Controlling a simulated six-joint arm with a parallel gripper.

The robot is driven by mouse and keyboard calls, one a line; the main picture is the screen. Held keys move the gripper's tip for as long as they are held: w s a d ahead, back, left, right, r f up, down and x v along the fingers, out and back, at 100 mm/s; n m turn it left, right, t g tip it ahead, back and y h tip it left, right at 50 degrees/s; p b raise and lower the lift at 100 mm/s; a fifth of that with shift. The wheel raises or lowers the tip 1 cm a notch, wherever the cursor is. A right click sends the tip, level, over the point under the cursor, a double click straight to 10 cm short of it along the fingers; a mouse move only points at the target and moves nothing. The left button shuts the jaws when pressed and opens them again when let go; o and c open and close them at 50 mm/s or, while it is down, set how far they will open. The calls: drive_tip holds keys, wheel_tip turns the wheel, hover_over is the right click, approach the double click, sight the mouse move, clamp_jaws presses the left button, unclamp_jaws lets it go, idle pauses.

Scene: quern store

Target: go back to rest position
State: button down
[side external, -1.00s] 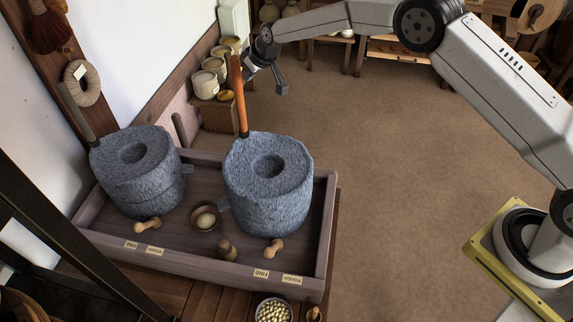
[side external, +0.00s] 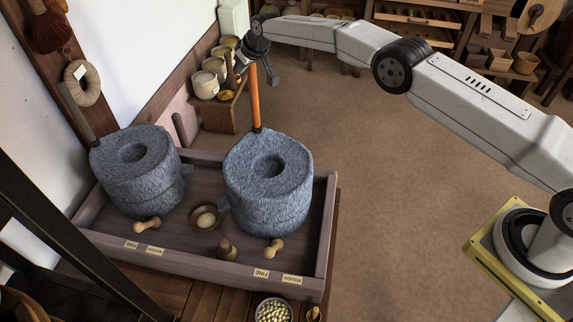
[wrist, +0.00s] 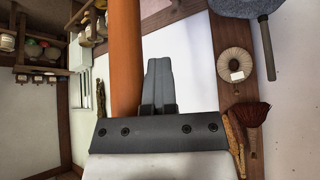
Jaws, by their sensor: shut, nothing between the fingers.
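Two grey stone querns stand in a wooden tray (side external: 150,257). The right quern (side external: 268,185) has an upright orange handle (side external: 256,103) at its back edge. The left quern (side external: 140,175) has a grey handle (side external: 76,110). My gripper (side external: 273,80) is at the top of the orange handle, with its fingers just right of it. In the wrist view my shut, empty fingers (wrist: 160,65) are beside the orange handle (wrist: 125,50); whether they touch it I cannot tell.
Several pale jars (side external: 205,85) stand on a wooden stand (side external: 222,117) behind my gripper, near the white wall. A small bowl (side external: 205,218) and wooden pegs are in the tray. Open brown floor (side external: 400,200) lies to the right.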

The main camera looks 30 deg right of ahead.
drive_tip(key=shift+w+d, duration=0.25)
drive_tip(key=shift+d, duration=0.1)
drive_tip(key=c, duration=1.1)
unclamp_jaws()
drive_tip(key=shift+r, duration=0.1)
drive_tip(key=shift+o, duration=0.3)
drive_tip(key=shift+w+r, duration=0.1)
drive_tip(key=shift+r, duration=0.4)
drive_tip(key=shift+o, duration=0.8)
drive_tip(key=shift+r, duration=0.4)
drive_tip(key=o, duration=0.5)
drive_tip(key=shift+r, duration=0.6)
drive_tip(key=shift+s+a+r, duration=0.1)
drive_tip(key=shift+r, duration=1.1)
drive_tip(key=shift+s+a+r, duration=0.1)
drive_tip(key=shift+r, duration=1.1)
drive_tip(key=shift+d, duration=0.15)
